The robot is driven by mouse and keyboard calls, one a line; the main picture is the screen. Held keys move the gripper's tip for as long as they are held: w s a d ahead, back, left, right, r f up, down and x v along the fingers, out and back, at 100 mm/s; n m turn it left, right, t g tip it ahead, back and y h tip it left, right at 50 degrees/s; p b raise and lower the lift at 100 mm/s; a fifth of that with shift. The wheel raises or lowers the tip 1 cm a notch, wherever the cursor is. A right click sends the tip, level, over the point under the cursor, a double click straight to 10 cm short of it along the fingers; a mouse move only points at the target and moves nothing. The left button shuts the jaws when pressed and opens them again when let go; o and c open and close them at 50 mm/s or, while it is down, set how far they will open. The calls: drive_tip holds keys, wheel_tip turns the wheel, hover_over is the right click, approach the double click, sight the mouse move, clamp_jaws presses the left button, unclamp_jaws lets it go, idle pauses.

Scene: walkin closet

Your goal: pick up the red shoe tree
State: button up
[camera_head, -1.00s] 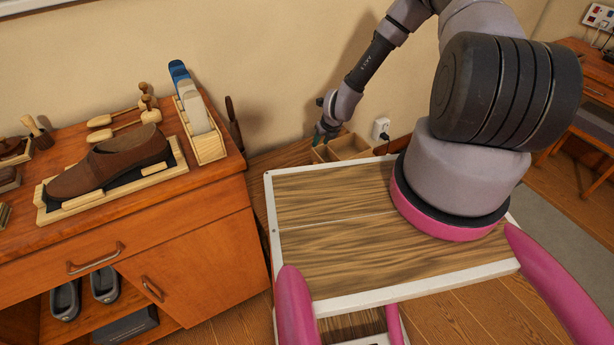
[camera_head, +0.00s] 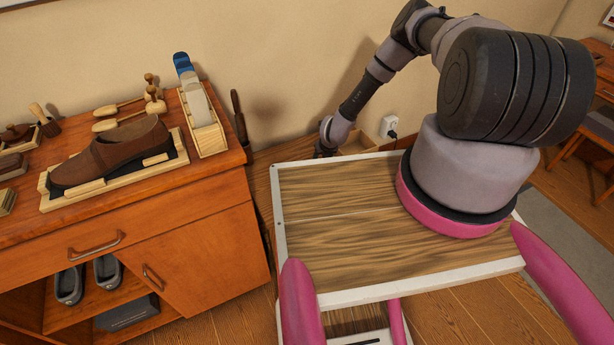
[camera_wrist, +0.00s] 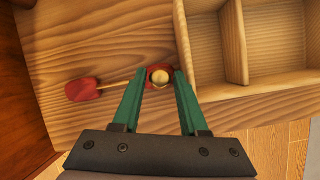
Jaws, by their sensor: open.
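The red shoe tree (camera_wrist: 84,89) lies on a wooden surface in the wrist view. Its red toe piece is at the left, and a thin light rod runs right to a red heel piece with a round gold-coloured knob. My gripper (camera_wrist: 159,75) is open, with one green finger on each side of the heel piece and knob. I cannot tell whether either finger touches it. In the head view my gripper's fingers and the shoe tree are hidden behind the wood-topped platform in front.
A divided wooden box (camera_wrist: 238,50) stands just right of my gripper. A wooden cabinet (camera_head: 190,245) at the left bears a brown shoe (camera_head: 112,155) in a tray and a shoehorn holder (camera_head: 208,138). A wall socket (camera_head: 389,127) with a plug is beyond.

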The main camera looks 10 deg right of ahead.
drive_tip(key=shift+w+f, duration=0.2)
drive_tip(key=shift+f, duration=0.4)
clamp_jaws()
idle(1.0)
